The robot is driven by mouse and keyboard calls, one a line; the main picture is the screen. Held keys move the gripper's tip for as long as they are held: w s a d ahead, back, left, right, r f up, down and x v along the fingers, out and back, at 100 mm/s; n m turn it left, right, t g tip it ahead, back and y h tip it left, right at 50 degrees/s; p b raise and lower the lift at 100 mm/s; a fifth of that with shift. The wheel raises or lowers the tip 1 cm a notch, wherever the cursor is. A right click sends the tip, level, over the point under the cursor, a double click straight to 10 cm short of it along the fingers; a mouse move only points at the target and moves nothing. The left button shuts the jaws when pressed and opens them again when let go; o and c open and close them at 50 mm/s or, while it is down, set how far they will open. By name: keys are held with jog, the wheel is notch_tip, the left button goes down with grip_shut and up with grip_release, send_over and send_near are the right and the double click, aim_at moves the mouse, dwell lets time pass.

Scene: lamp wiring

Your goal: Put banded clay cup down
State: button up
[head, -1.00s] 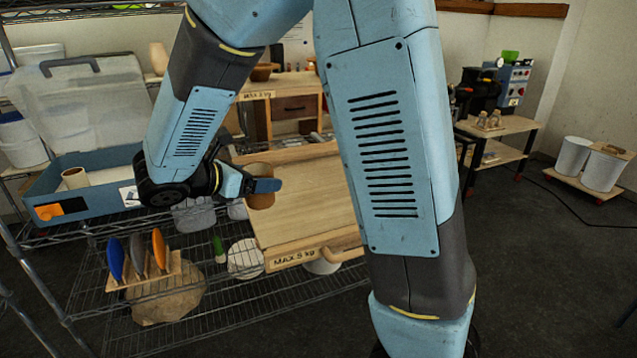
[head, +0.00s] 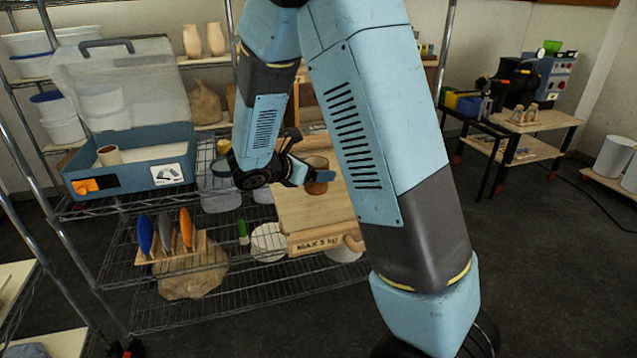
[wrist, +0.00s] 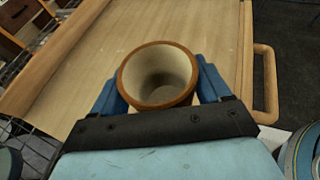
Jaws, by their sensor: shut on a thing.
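The banded clay cup (head: 317,176), brown outside with a pale inside, is upright in my gripper (head: 306,177). In the wrist view the cup's round brown rim (wrist: 158,75) faces the camera and its inside looks empty. My gripper's blue fingers (wrist: 160,92) are shut on its two sides. The cup is over a pale wooden board (head: 303,208) with a "MAX 5 kg" label on its front edge. Whether the cup's base touches the board cannot be told. My arm hides part of the board in the head view.
A blue box (head: 128,180) with a clear raised lid stands left on the wire shelf. The board's bar handle (wrist: 265,85) is right of the cup. Bare board surrounds the cup.

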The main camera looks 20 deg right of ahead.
jog(key=shift+w+d+f, duration=0.3)
jog(key=shift+d+f, duration=0.1)
jog(key=shift+f, duration=0.2)
jog(key=shift+d+f, duration=0.1)
jog(key=shift+f, duration=1.55)
jog(key=shift+f, duration=0.1)
jog(key=o, duration=1.2)
jog(key=shift+w, duration=0.1)
